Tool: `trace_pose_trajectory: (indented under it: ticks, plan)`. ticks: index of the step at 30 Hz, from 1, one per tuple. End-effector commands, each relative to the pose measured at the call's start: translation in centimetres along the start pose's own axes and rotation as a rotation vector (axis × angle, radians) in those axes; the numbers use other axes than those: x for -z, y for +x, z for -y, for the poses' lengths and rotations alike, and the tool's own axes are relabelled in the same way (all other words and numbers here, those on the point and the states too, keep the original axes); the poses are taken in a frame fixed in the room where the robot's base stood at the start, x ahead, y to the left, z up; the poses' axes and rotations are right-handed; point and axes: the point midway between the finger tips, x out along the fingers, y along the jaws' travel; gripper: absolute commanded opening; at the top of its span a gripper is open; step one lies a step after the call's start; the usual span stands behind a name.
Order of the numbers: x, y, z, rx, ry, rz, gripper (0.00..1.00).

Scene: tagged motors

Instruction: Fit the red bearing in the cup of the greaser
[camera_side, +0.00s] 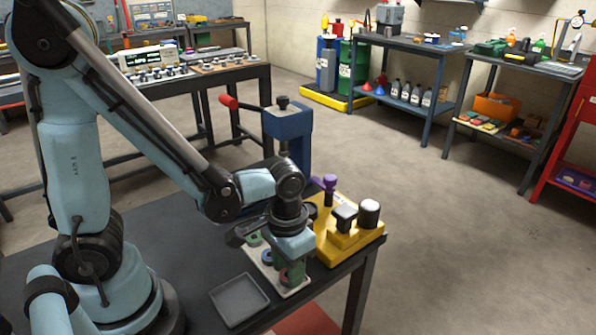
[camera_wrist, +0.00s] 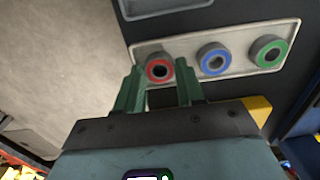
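The red bearing (camera_wrist: 159,61) lies at the left end of a pale tray (camera_wrist: 186,75) in the wrist view, beside a blue bearing (camera_wrist: 203,60) and a green bearing (camera_wrist: 257,52). My gripper (camera_wrist: 158,72) is open and points down over the tray. Its two green fingers appear on either side of the red bearing; I cannot tell whether they touch it. In the side view my gripper (camera_side: 290,269) is at the tray's near end and partly hides the red bearing. A yellow fixture (camera_side: 340,250) with a purple knob (camera_side: 330,181) stands just right; I cannot tell whether it is the greaser.
A blue press (camera_side: 289,125) with a red handle (camera_side: 228,102) stands behind my wrist. An empty dark square tray (camera_side: 240,299) lies in front of the bearings, close to the table's front edge. The dark tabletop (camera_side: 170,245) is clear at left.

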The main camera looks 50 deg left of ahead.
Motion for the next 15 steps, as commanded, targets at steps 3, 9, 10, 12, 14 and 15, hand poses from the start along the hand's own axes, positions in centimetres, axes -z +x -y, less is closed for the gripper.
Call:
trace_pose_trajectory:
  ticks: [3, 9, 10, 12, 14, 15]
  plan:
    - [0.0, 0.0, 0.0, 0.0, 0.0, 0.0, 0.15]
    - [0.0, -0.4, 0.0, 0.0, 0.0, 0.0, 0.15]
    - [0.0, -0.5, 0.0, 0.0, 0.0, 0.0, 0.15]
    - [0.0, -0.8, 0.0, 0.0, 0.0, 0.0, 0.15]
    - [0.0, -1.0, 0.0, 0.0, 0.0, 0.0, 0.15]
    - [0.0, -1.1, 0.0, 0.0, 0.0, 0.0, 0.15]
